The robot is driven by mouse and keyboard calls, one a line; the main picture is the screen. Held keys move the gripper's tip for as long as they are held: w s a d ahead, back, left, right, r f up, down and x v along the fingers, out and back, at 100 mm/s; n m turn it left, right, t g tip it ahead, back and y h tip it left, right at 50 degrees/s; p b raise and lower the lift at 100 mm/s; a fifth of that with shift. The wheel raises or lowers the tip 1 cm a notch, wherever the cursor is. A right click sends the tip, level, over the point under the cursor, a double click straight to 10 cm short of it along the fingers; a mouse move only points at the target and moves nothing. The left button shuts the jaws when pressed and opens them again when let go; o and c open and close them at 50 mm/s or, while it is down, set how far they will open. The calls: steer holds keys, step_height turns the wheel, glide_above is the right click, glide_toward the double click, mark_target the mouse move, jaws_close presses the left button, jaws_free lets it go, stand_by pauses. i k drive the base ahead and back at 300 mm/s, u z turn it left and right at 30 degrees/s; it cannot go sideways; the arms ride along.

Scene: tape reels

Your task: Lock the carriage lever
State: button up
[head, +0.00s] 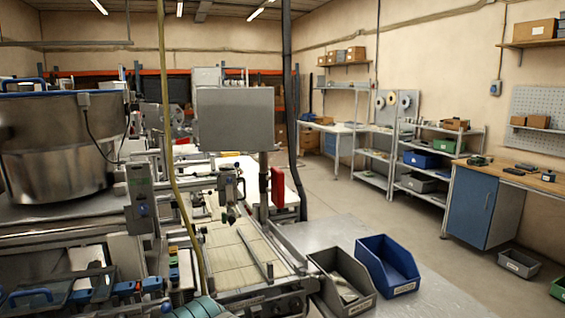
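The head view shows a workshop machine with a rail-mounted carriage-like unit (228,187) above a pale slatted bed (232,250). The unit has small dark and green parts, and its details are too small to tell. Several blue handles, such as this blue handle (32,296), sit at the lower left. I cannot tell which part is the carriage lever or how it stands. Teal rolled reels (200,308) show at the bottom edge, partly cut off. My gripper is not in view.
A grey bin (342,282) and a blue bin (388,275) stand at the machine's right. A large steel bowl (60,145) fills the left. A yellow hose (170,130) and a dark hose (290,120) hang in front. Open floor lies right, before shelves and a workbench (500,175).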

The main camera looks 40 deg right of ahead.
mark_target(237, 164)
steer(key=z, duration=0.7)
steer(key=i, duration=0.95)
